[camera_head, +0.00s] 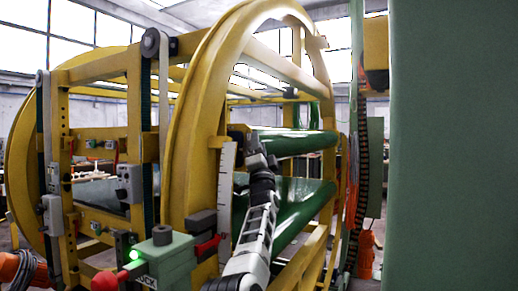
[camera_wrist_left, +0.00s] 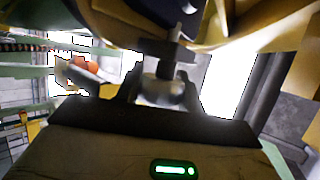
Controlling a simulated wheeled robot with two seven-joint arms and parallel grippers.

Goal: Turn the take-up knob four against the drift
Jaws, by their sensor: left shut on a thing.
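My left arm rises from the bottom middle of the head view. Its gripper (camera_head: 256,150) is up against the yellow frame, beside the upper green roller. In the left wrist view the two dark fingers (camera_wrist_left: 162,95) are closed around a grey metal knob (camera_wrist_left: 160,88). A dark lobed part and a shaft stand just beyond it, under a yellow beam. In the head view the gripper covers the knob, and no number on it can be read. My right gripper is not in view.
The large yellow ring (camera_head: 200,100) stands left of my arm. Green belt rollers (camera_head: 295,141) lie right of the gripper. A white scale strip (camera_head: 227,190) stands close left. A green box (camera_head: 165,258) with a lit green lamp and red-knobbed levers is lower left. A green panel (camera_head: 455,150) fills the right.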

